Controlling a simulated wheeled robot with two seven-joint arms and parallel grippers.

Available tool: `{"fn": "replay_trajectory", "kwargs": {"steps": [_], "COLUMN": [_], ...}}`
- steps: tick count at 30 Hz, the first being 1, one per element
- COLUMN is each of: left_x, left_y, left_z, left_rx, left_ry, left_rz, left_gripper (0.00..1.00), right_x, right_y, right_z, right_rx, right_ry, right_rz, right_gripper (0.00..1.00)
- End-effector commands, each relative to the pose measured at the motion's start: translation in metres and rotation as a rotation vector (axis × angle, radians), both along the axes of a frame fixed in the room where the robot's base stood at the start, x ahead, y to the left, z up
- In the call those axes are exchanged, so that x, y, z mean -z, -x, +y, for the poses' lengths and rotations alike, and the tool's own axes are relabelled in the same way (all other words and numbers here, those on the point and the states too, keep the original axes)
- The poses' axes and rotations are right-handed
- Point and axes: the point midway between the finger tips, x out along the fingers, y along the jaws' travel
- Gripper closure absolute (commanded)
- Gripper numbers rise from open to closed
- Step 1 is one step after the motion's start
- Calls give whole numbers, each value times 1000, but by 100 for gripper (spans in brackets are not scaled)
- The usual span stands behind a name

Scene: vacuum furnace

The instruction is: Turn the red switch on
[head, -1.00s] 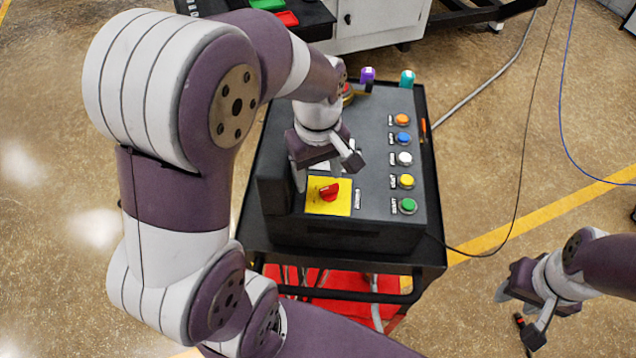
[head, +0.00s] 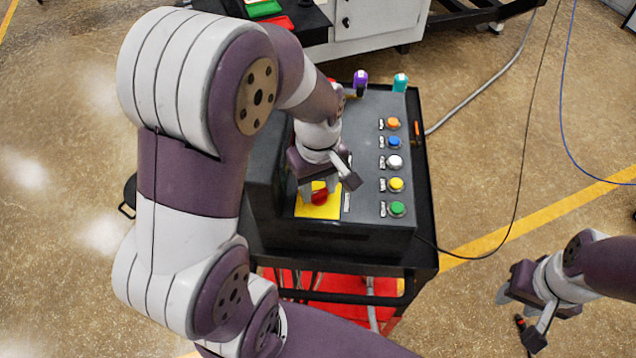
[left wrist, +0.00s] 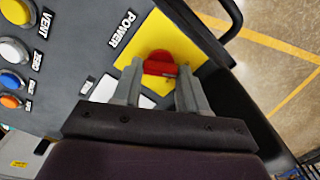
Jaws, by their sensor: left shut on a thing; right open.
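The red switch (head: 319,195) is a rotary knob on a yellow plate (head: 331,210) at the near left of the dark control box. In the left wrist view the red switch (left wrist: 160,66) sits between the fingertips, on the yellow plate (left wrist: 178,36) beside the word POWER. My left gripper (head: 322,186) is shut on the switch and partly covers it in the head view; it also shows in the left wrist view (left wrist: 158,88). My right gripper (head: 518,314) is open and empty, over the floor at the lower right.
A column of coloured buttons (head: 394,163) runs along the right side of the control box (head: 362,140). Purple (head: 360,80) and teal (head: 400,82) items stand at its back. The box rests on a black cart (head: 425,240) with a red lower shelf. Cables cross the floor on the right.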

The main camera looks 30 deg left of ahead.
Motion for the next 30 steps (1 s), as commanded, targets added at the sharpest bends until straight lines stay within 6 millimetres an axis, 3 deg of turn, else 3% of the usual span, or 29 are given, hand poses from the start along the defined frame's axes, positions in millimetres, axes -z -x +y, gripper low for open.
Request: {"fn": "replay_trajectory", "kwargs": {"steps": [11, 30], "left_x": [0, -1], "left_y": [1, 2], "left_z": [-1, 0], "left_rx": [90, 657], "left_ry": [2, 3], "left_rz": [5, 6], "left_gripper": [88, 88], "right_x": [-3, -17], "right_y": [0, 0], "right_z": [0, 0], "right_rx": [0, 0], "right_ry": [0, 0], "right_rz": [0, 0], "right_gripper": [57, 57]}}
